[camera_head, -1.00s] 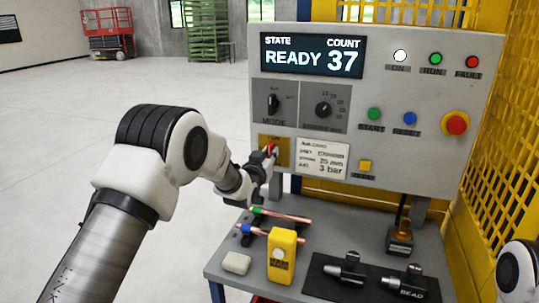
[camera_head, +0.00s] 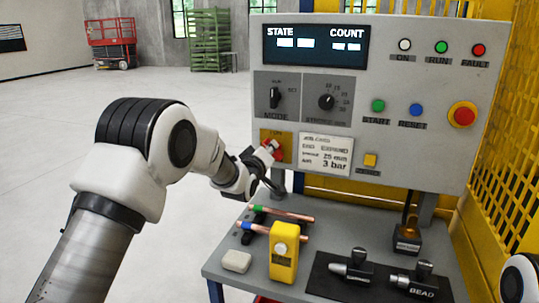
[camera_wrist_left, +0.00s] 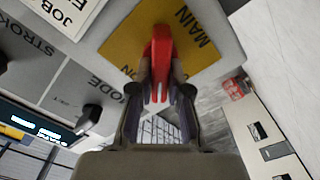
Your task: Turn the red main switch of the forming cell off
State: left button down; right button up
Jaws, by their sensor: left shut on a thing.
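The red main switch (camera_head: 274,152) sits on a yellow plate (camera_head: 288,139) at the lower left of the grey panel. My left gripper (camera_head: 264,155) is at the switch, its fingers shut on the red handle. In the left wrist view the red handle (camera_wrist_left: 160,48) stands between the two fingertips of my left gripper (camera_wrist_left: 160,90). The handle lies at a slant to the word MAIN on the yellow plate (camera_wrist_left: 120,52). The display (camera_head: 315,47) shows STATE and COUNT with only dash-like blocks. My right gripper is out of view.
The mode knob (camera_head: 276,97) and stroke knob (camera_head: 326,101) sit just above the switch. A red emergency button (camera_head: 463,115) is at the panel's right. Below, the bench (camera_head: 222,268) carries copper tubes (camera_head: 285,217), a yellow block (camera_head: 284,254) and black tools (camera_head: 352,268).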

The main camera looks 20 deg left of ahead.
pick_arm(q)
jog(key=n, duration=0.2)
jog(key=n+b, duration=0.1)
jog(key=n, duration=0.1)
jog(key=shift+f+n+b, duration=0.2)
jog(key=shift+n+b, duration=0.1)
jog(key=n+b, duration=0.1)
jog(key=n, duration=0.3)
jog(key=shift+a, duration=0.1)
jog(key=c, duration=1.4)
grip_release()
jog(key=shift+o, duration=1.4)
jog(key=shift+w, duration=0.1)
jog(key=shift+w+d+f, duration=0.1)
jog(key=shift+d, duration=0.1)
jog(key=shift+s+a, duration=0.1)
jog(key=shift+s, duration=0.25)
jog(key=s, duration=1.1)
jog(key=shift+s, duration=0.15)
